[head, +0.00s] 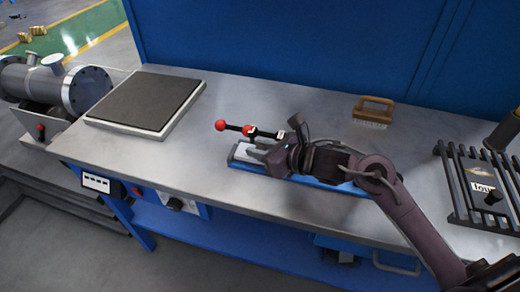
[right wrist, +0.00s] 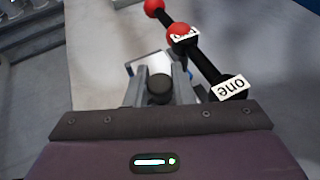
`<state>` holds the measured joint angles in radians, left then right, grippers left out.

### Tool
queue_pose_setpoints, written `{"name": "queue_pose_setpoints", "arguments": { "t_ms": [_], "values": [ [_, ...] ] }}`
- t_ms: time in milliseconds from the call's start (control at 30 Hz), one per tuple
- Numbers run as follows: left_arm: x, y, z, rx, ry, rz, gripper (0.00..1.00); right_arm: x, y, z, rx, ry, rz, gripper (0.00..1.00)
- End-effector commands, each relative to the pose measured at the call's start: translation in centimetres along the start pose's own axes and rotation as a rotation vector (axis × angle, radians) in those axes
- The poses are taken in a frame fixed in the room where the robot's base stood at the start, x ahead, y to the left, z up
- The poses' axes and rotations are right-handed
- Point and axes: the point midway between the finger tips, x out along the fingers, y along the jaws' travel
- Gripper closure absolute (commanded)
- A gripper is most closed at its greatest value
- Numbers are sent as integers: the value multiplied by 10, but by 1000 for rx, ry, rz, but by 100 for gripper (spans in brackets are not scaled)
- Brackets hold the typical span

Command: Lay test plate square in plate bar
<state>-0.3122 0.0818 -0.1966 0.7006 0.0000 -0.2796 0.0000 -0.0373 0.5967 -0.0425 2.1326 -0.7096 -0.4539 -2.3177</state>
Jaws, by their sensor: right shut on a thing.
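My right gripper (head: 260,150) reaches in from the right over a long, low blue holder (head: 345,187) on the bench. In the right wrist view its fingers (right wrist: 160,90) are shut on a round black knob (right wrist: 159,85). A pale plate (right wrist: 150,64) shows just beyond the fingers, and its pale end (head: 243,152) shows at the left end of the blue holder. The arm hides most of the holder's middle. I cannot tell whether the plate lies flat and square there. My left gripper is not in view.
Black levers with red balls (head: 221,125) and labels, one reading "one" (right wrist: 229,87), stand close behind the gripper. A dark rack (head: 452,185) with a labelled, knobbed plate is at right.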

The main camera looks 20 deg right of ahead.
Motion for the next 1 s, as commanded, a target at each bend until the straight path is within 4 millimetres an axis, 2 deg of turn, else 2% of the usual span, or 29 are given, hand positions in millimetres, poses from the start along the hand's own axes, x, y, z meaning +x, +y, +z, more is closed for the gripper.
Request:
{"name": "queue_pose_setpoints", "arguments": {
  "t_ms": [133, 533, 567, 700, 1000],
  "values": [
    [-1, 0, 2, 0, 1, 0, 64, 5, 1, -11, 2, -4, 1, 100],
    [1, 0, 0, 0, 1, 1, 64, 6, 1, -13, -3, -5, 0, 100],
    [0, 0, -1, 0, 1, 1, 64, 6, 1, -16, -2, 1, 0, 76],
    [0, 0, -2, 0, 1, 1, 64, 6, 1, -15, -1, 1, 1, 57],
    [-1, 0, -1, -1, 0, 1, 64, 6, 1, -15, -1, 0, 0, 57]
  ]
}}
